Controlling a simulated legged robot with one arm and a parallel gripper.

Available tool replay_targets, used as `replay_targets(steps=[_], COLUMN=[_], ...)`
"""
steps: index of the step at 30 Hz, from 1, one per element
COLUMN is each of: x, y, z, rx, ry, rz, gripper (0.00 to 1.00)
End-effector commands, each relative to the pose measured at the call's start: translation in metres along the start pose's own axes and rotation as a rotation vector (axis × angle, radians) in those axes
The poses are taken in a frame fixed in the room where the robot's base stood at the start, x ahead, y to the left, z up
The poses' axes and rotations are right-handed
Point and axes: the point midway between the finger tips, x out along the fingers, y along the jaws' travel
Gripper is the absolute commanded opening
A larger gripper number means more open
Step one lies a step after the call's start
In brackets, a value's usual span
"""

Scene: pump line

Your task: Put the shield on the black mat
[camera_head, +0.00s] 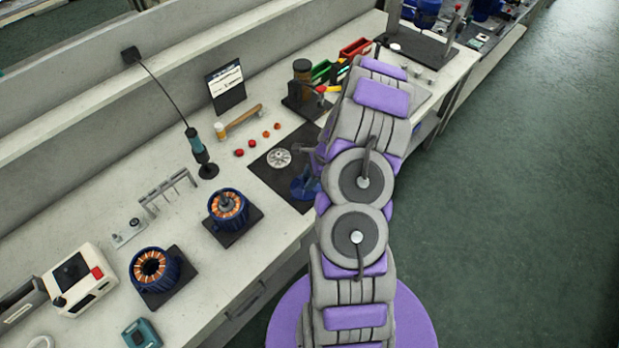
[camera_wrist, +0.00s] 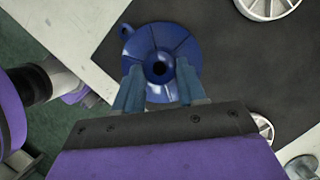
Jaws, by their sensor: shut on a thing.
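The shield (camera_wrist: 160,45) is a blue round disc with ribs, a dark centre hole and a small side lug. My gripper (camera_wrist: 160,85) is shut on it, with one blue-grey finger on each side of the hub. The shield also shows in the head view (camera_head: 303,188), at the near right part of the black mat (camera_head: 268,178), partly hidden by my arm. In the wrist view the shield overlaps the edge of the black mat (camera_wrist: 235,75). I cannot tell whether it touches the mat or is held above it.
A pale spoked wheel (camera_head: 279,158) lies on the mat. Small red and orange parts (camera_head: 254,143) lie behind it. A screwdriver (camera_head: 197,150) hangs or stands left of the mat. Two wound motor stators (camera_head: 228,205) (camera_head: 155,267) stand on dark pads further left.

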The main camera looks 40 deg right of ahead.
Motion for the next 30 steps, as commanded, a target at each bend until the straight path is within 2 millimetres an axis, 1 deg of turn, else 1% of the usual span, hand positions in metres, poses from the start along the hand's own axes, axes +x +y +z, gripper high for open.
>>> replay_targets(steps=[3,4,12,17,21,22,30], x=[-0.0002,-0.0002,0.0000,0.0000,0.0001,0.0001,0.0000], y=[-0.0002,-0.0002,-0.0002,-0.0001,-0.0001,-0.0001,-0.0001], z=[0.0001,0.0001,0.0000,0.0000,-0.0001,-0.0001,-0.0001], rx=[0.000,0.000,0.000,0.000,0.000,0.000,0.000], ry=[0.000,0.000,0.000,0.000,0.000,0.000,0.000], rz=[0.000,0.000,0.000,0.000,0.000,0.000,0.000], gripper=[0.01,0.43,0.69,0.70,0.81,0.83,0.83])
